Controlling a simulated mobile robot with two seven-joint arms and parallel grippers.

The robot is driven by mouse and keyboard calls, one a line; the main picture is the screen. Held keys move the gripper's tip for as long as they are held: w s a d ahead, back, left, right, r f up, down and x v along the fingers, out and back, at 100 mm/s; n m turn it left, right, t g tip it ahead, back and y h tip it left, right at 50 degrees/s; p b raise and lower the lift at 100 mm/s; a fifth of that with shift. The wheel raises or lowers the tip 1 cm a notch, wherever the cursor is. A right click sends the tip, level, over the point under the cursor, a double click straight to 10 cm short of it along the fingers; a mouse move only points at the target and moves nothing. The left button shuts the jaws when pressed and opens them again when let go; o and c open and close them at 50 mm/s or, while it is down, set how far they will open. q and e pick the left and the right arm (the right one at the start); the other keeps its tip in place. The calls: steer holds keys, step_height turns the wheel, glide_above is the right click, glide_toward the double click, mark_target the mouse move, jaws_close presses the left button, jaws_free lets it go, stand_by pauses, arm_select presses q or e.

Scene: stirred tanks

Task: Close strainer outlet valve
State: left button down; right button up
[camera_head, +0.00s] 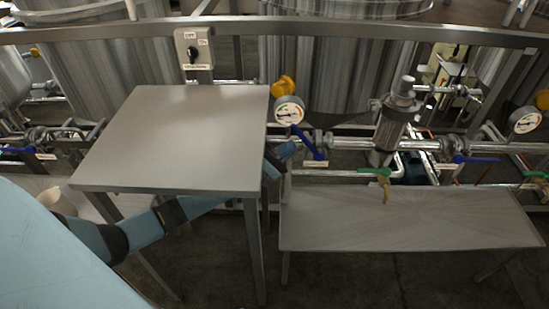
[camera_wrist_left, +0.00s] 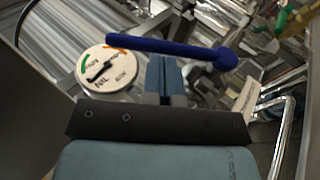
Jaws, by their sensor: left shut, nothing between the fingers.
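A blue valve lever (camera_head: 308,142) sits on the pipe just right of the small table, slanting down to the right. A label below it is too small to read. My left gripper (camera_head: 297,146) is beside this lever, its arm passing under the small table. In the left wrist view the blue lever (camera_wrist_left: 165,48) lies across, just beyond the tips of my left gripper (camera_wrist_left: 165,62), which is shut and empty. I cannot tell whether they touch. The metal strainer-like body (camera_head: 397,118) is right of the lever. Another blue lever (camera_head: 476,159) lies level further right. My right gripper is not in view.
A pressure gauge (camera_head: 289,110) stands right above the lever; its dial (camera_wrist_left: 107,66) is close by in the wrist view. The small table (camera_head: 180,135) covers part of my arm. A low bench (camera_head: 410,220) and green-handled taps (camera_head: 376,172) are at right.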

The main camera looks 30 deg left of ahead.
arm_select(q)
steer(key=shift+x, duration=0.9)
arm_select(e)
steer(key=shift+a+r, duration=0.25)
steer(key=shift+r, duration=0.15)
arm_select(q)
steer(key=shift+r, duration=0.2)
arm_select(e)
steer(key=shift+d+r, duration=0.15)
